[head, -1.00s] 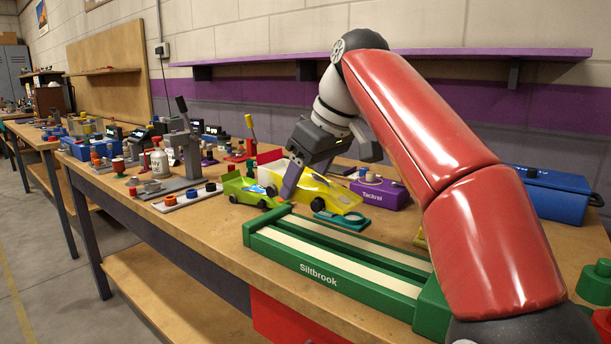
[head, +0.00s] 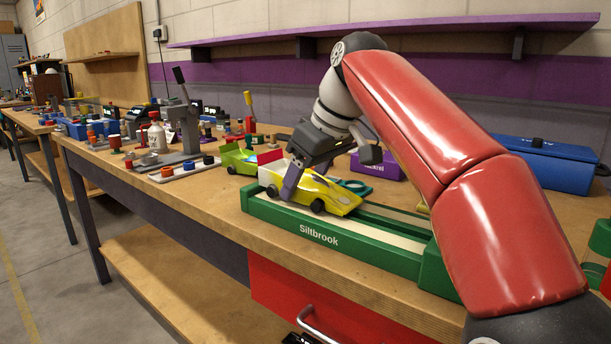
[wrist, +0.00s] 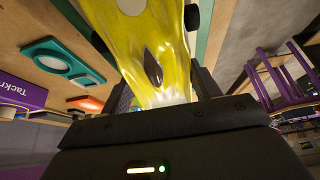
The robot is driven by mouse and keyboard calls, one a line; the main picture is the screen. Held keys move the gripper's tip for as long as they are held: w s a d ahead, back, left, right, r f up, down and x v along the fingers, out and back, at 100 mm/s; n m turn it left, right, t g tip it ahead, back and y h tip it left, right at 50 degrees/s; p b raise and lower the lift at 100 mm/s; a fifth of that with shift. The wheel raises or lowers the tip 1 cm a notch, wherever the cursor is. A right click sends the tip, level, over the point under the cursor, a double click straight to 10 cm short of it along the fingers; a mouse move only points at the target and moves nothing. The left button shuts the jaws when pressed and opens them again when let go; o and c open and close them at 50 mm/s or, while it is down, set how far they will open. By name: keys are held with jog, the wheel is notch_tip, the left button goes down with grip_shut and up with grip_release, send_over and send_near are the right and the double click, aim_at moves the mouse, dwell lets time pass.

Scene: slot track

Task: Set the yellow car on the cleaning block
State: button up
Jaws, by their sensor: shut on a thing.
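The yellow car (head: 328,194) is in my gripper (head: 291,182), which is shut on its body. In the head view the car is at the left end of the green Siltbrook block (head: 335,240), over its pale strips. I cannot tell whether the wheels touch the block. In the wrist view the yellow car (wrist: 155,50) fills the top middle between the fingers, with a dark opening in its body. Part of the block is hidden behind my red arm.
A green car (head: 238,158) stands just behind left. A teal ring-shaped piece (head: 357,187) and a purple Tackrel box (head: 385,168) lie behind the block. A blue case (head: 545,165) is at the right. Bare bench top (head: 205,205) lies to the left.

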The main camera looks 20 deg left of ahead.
dwell(0.3)
jog(key=o, duration=1.2)
jog(key=p+v, duration=0.2)
jog(key=v, duration=0.4)
jog(key=shift+r+p, duration=0.25)
jog(key=shift+p, duration=0.15)
jog(key=shift+s+d+r, duration=0.2)
jog(key=shift+d+r, duration=0.2)
jog(key=shift+r, duration=0.15)
